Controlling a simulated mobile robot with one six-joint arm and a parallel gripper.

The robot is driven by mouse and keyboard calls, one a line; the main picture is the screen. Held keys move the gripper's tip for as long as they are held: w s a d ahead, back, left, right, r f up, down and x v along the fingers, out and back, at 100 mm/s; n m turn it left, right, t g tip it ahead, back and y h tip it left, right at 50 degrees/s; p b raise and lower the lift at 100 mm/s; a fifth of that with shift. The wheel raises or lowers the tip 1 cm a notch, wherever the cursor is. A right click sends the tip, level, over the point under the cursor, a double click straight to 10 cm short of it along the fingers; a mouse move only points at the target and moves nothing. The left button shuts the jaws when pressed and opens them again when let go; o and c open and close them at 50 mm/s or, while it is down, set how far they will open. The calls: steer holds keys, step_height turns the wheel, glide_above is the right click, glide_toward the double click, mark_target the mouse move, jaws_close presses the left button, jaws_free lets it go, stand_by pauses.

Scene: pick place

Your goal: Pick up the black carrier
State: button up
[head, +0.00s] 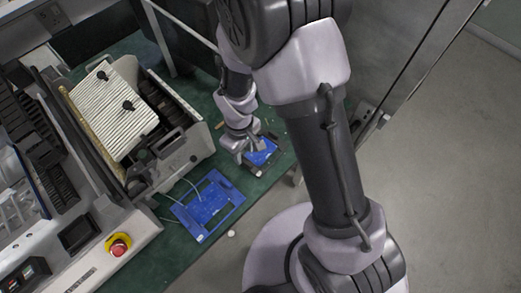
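My gripper (246,153) points down near the right edge of the green table top, at a small blue piece (262,153) with a dark edge. It is too small here to tell whether the fingers are open or shut, or whether they touch the piece. I cannot surely pick out the black carrier. Dark parts show around the blue piece, partly hidden by my gripper, and a dark slotted rack (170,103) sits inside the grey machine at the left.
A blue frame (208,205) lies flat on the green table (185,245), left of and nearer than my gripper. The grey machine (180,155) bears a ribbed cream plate (115,108). A red emergency button (119,246) is at lower left. Grey floor (450,170) is open at right.

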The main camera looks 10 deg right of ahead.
mark_target(245, 161)
step_height(245, 161, down, 6)
steer(key=b, duration=0.2)
steer(key=shift+d+b, duration=0.15)
steer(key=shift+b, duration=0.2)
steer(key=shift+r, duration=0.15)
jaws_close()
